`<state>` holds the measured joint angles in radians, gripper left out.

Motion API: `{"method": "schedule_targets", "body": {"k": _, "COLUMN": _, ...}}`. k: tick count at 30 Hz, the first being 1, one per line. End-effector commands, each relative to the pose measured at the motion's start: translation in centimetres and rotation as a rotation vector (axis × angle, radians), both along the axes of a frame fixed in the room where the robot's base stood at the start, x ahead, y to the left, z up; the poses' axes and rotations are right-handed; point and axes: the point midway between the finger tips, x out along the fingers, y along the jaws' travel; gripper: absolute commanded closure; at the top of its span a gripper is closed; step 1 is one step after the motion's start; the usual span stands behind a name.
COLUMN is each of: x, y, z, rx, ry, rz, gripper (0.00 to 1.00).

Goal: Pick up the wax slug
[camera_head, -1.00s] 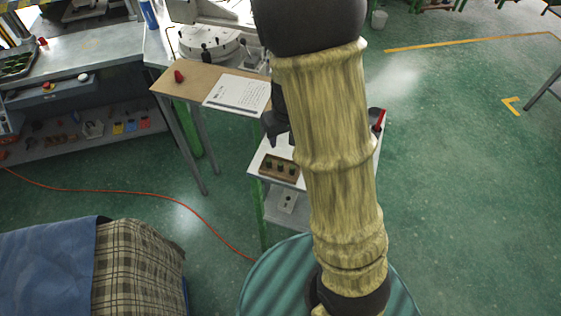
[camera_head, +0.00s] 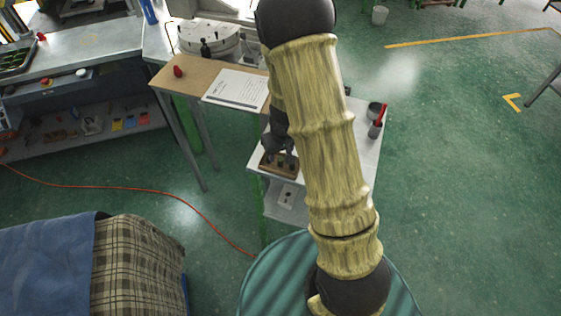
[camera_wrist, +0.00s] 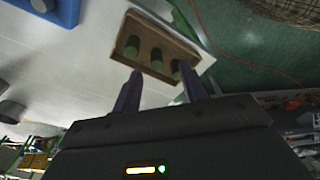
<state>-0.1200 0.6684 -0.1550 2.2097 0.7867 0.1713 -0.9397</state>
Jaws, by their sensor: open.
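Three short dark green cylinders, which look like the wax slugs, stand upright in a row in a brown wooden holder (camera_wrist: 150,32). In the wrist view they are a left slug (camera_wrist: 131,47), a middle slug (camera_wrist: 156,60) and a right slug (camera_wrist: 177,68). My gripper (camera_wrist: 160,70) is open and empty, its two dark fingers apart and pointing at the holder. In the head view my gripper (camera_head: 279,148) hangs just above the holder (camera_head: 283,174), and hides part of the slugs. I cannot tell whether a finger touches one.
The holder sits near the front left corner of a white cart top (camera_head: 358,150). Grey cups (camera_head: 375,110), one with a red-handled thing, stand at its right edge. A brown board with a paper sheet (camera_head: 236,88) and a red object (camera_head: 178,71) lies to the left.

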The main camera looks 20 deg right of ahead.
Motion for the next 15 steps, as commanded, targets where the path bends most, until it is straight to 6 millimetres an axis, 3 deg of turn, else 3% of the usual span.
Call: {"method": "schedule_targets", "body": {"k": 15, "x": 0.31, "y": -0.16, "z": -1.16, "rx": 0.000, "ry": 0.001, "rz": -0.001, "gripper": 0.57}}
